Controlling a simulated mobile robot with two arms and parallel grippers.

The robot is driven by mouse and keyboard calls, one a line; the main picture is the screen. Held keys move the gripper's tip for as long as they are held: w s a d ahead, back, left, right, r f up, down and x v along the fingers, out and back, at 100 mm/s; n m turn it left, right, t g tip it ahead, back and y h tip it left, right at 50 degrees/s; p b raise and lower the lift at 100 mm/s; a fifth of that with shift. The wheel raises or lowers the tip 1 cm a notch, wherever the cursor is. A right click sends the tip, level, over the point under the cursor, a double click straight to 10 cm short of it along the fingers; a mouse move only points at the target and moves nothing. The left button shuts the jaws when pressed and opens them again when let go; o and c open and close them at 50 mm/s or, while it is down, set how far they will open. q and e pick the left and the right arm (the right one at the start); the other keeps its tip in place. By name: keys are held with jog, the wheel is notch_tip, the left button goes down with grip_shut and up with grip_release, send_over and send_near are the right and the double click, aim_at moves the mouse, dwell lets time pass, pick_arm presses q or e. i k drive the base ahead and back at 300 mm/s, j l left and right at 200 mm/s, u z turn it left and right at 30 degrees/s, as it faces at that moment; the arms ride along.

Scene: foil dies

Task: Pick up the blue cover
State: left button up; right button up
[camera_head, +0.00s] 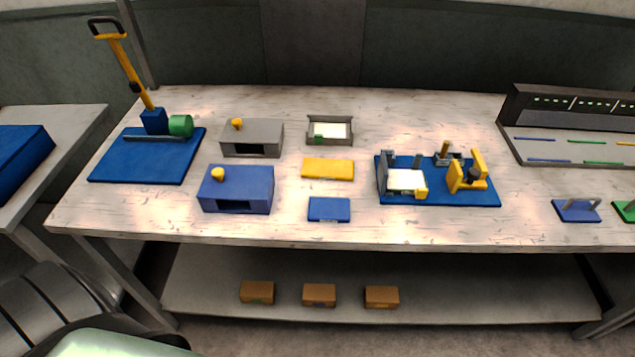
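A small flat blue block (329,209) lies near the table's front edge, just in front of a flat yellow block (328,169). To its left stands a blue box (237,189) with a yellow knob on top and a dark opening in its front. I cannot tell for certain which of the two blue things is the cover; both are uncovered and nothing touches them.
A grey box (252,137) with a yellow knob stands behind the blue box. A grey tray (330,130) is behind the yellow block. A lever press (153,122) on a blue base is at left, a blue fixture plate (451,193) at right. Brown boxes lie on the lower shelf (430,282).

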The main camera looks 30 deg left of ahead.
aim_at(320, 209)
jog(key=u, duration=0.75)
jog(key=k+z, duration=0.2)
jog(key=i+j, duration=0.05)
jog(key=i, duration=0.05)
